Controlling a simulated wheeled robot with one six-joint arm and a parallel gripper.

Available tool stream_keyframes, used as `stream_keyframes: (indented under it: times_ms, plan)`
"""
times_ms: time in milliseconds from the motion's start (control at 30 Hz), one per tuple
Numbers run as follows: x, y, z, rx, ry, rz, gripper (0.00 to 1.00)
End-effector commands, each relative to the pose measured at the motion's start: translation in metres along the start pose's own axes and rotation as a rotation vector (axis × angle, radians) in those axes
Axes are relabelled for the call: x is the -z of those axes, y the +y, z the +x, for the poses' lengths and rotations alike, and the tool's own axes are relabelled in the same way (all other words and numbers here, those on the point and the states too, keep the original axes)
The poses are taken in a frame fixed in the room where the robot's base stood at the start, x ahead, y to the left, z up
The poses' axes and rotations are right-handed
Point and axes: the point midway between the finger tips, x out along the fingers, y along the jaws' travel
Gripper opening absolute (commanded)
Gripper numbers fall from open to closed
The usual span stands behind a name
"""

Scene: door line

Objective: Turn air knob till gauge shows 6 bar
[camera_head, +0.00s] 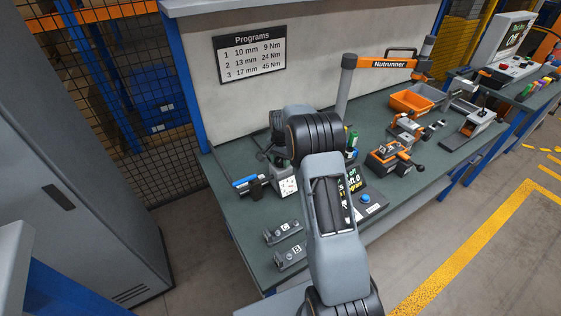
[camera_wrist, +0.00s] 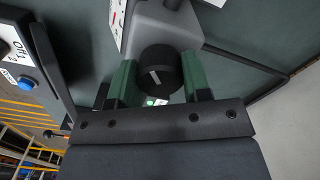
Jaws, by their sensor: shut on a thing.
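The air knob (camera_wrist: 160,60) is a round black knob with a white mark line, on a grey housing (camera_wrist: 165,22) in the wrist view. My gripper (camera_wrist: 159,68) has one green finger on each side of it and is shut on it. In the head view a small grey unit with a white face, apparently the gauge (camera_head: 288,186), stands on the bench beside my arm. Its reading is too small to tell. A white panel edge at the top of the wrist view is seen too obliquely to read. My arm hides the knob and fingers in the head view.
The green bench (camera_head: 226,207) carries a blue tool (camera_head: 246,182) and holders marked C (camera_head: 283,233) and B (camera_head: 291,258). A display box with a blue button (camera_head: 365,198) stands right of my arm. Farther right are an orange bin (camera_head: 411,102) and clamps.

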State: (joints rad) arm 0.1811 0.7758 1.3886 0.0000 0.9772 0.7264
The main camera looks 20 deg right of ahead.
Motion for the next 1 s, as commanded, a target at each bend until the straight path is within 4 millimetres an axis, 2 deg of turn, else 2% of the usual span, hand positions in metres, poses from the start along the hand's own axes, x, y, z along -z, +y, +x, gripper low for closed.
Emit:
stream_keyframes:
  times_ms: [600,1000]
  plan:
    - [0.0002,-0.0003,0.0006,0.001,0.001,-0.563,0.20]
    - [0.0000,-0.0002,0.0000,0.000,0.000,-0.815,0.20]
